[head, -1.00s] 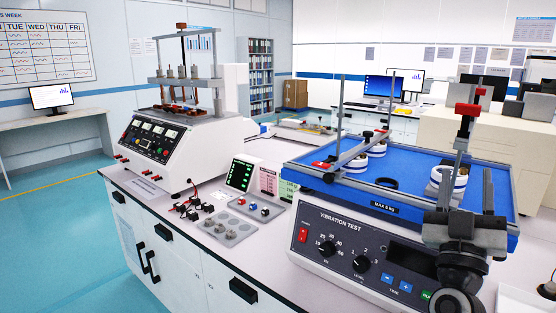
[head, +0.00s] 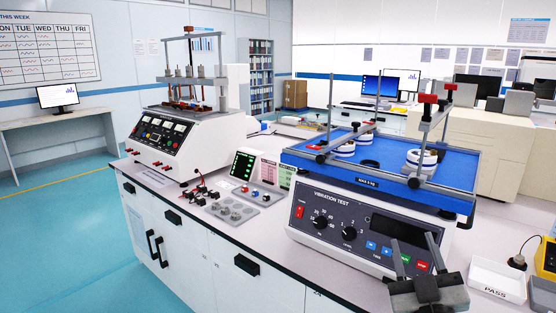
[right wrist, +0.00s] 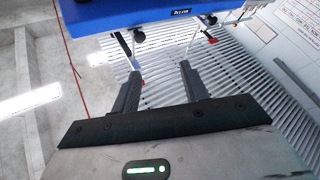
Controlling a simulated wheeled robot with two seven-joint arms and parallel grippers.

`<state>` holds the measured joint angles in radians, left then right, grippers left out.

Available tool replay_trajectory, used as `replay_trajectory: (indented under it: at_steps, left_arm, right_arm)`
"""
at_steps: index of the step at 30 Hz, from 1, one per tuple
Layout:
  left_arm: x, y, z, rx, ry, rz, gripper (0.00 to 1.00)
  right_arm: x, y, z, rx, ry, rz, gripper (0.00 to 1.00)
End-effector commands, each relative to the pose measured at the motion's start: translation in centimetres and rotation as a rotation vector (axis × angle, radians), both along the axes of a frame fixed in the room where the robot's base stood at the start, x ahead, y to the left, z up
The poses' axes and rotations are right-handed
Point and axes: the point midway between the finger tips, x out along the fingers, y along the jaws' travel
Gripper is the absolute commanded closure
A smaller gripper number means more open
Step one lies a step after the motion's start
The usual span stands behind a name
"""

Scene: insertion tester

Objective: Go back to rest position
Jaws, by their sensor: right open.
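My right gripper (head: 416,258) is open and empty at the bottom right of the head view, in front of the vibration tester's control panel. In the right wrist view its two fingers (right wrist: 161,85) stand apart with nothing between them. The vibration tester (head: 350,215) stands on the bench with a blue platform (head: 300,158). Several white ring-shaped parts, one a white ring (head: 421,160), sit on the platform by the clamp bars. The platform's edge (right wrist: 150,10) shows at the top of the right wrist view. My left gripper is not in view.
A PASS tray (head: 497,281) lies right of the tester, with a yellow bin (head: 546,257) beyond it. The insertion tester (head: 185,140) stands at the bench's far left. A grey plate with round parts (head: 232,209) and several plug leads (head: 198,192) lie between the testers.

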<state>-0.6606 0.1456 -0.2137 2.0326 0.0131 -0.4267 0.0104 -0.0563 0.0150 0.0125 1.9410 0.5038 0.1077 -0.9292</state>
Motion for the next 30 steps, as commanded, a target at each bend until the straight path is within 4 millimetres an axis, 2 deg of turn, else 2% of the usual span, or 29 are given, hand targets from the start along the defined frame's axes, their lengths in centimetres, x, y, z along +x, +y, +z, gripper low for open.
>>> replay_trajectory:
  at_steps: [1,5,9,12,15,19,20,24,30]
  left_arm:
    - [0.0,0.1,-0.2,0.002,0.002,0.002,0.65]
    - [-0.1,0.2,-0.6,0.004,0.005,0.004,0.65]
    - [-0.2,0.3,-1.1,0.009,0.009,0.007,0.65]
    - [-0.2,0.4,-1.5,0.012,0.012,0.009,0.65]
    - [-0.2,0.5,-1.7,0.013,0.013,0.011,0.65]
    - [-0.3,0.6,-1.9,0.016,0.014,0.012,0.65]
    - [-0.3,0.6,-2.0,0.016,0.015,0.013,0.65]
    - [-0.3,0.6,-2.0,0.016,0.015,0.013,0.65]
    - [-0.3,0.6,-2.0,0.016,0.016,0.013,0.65]
  right_arm:
    - [-0.5,0.9,-2.3,0.009,0.066,0.039,0.55]
    - [-2.7,3.3,-9.1,0.061,0.27,0.144,0.55]
    - [-7.7,6.0,-18.0,0.157,0.568,0.236,0.55]
    - [-12.1,7.3,-23.3,0.232,0.766,0.258,0.55]
    - [-16.2,8.0,-27.0,0.293,0.921,0.253,0.55]
    - [-19.7,8.5,-29.7,0.347,1.045,0.235,0.55]
    - [-20.2,8.5,-30.0,0.356,1.062,0.231,0.61]
    - [-21.2,8.6,-30.7,0.371,1.094,0.223,1.0]
    - [-21.2,8.6,-30.7,0.371,1.093,0.223,1.0]
